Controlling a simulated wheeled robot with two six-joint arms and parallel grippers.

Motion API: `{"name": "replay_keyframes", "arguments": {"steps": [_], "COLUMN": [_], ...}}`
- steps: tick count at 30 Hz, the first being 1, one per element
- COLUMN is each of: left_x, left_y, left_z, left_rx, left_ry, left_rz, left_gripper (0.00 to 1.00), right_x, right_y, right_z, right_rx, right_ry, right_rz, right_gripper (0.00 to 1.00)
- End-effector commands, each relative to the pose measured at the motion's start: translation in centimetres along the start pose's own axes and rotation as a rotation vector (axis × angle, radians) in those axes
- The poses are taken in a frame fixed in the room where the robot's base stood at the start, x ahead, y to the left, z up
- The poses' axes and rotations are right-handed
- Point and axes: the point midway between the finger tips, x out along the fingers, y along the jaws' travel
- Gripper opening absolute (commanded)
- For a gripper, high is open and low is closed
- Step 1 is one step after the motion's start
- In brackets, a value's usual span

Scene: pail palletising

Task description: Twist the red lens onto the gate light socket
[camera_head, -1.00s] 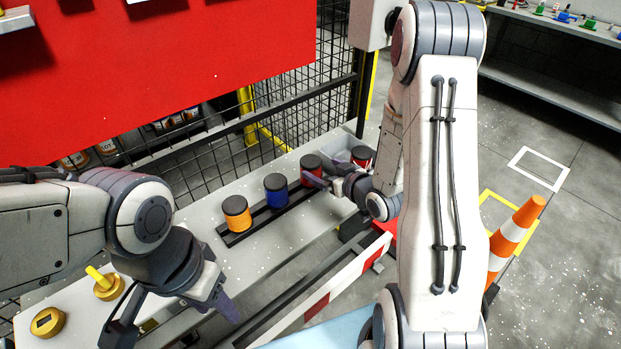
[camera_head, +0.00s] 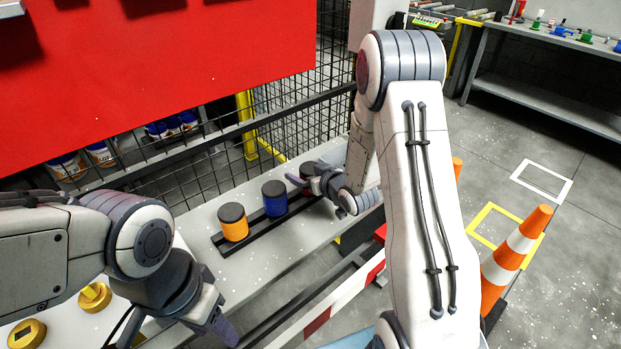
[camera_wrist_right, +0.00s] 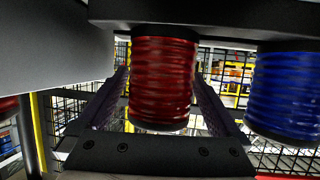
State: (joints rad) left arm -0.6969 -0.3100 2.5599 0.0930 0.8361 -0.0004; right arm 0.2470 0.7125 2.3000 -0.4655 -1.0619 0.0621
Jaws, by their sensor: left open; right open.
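The red lens (camera_wrist_right: 162,80) is a ribbed red cylinder with black ends. In the right wrist view it stands between the two fingers of my right gripper (camera_wrist_right: 162,105), which is open around it; I cannot tell whether they touch it. In the head view the right gripper (camera_head: 303,182) hides most of this lens, and only its black cap (camera_head: 309,168) shows clearly. My left gripper (camera_head: 222,325) is open and empty beside the front edge of the bench. I cannot make out the gate light socket in either view.
A blue lens (camera_head: 275,204) and an orange lens (camera_head: 234,228) stand on the black rail (camera_head: 250,230) left of the right gripper. A mesh fence (camera_head: 190,170) runs behind. A striped cone (camera_head: 510,255) stands right.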

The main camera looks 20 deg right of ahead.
Motion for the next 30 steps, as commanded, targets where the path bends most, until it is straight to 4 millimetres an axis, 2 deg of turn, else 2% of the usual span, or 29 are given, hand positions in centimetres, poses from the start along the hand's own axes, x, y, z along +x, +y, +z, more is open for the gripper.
{"name": "replay_keyframes", "arguments": {"steps": [8,11,15,24,30], "left_x": [0.0,0.0,0.0,0.0,-0.1], "left_y": [0.0,0.0,0.0,0.0,0.0], "left_z": [0.0,0.0,0.0,0.0,0.0], "left_rx": [0.000,0.000,0.000,0.000,0.000], "left_ry": [0.000,0.000,0.000,0.000,0.000], "left_rz": [0.000,0.000,0.000,0.000,0.000], "left_gripper": [0.50,0.50,0.50,0.50,0.50], "right_x": [0.5,0.4,0.4,0.3,-0.3], "right_y": [0.0,0.0,0.0,0.0,0.0], "right_z": [0.1,0.0,0.0,-0.2,-1.9], "right_rx": [0.001,0.001,0.001,0.000,-0.003], "right_ry": [-0.001,-0.001,0.000,0.002,0.005], "right_rz": [0.000,0.000,0.000,0.000,0.000], "right_gripper": [1.00,0.66,0.12,0.10,0.10]}}
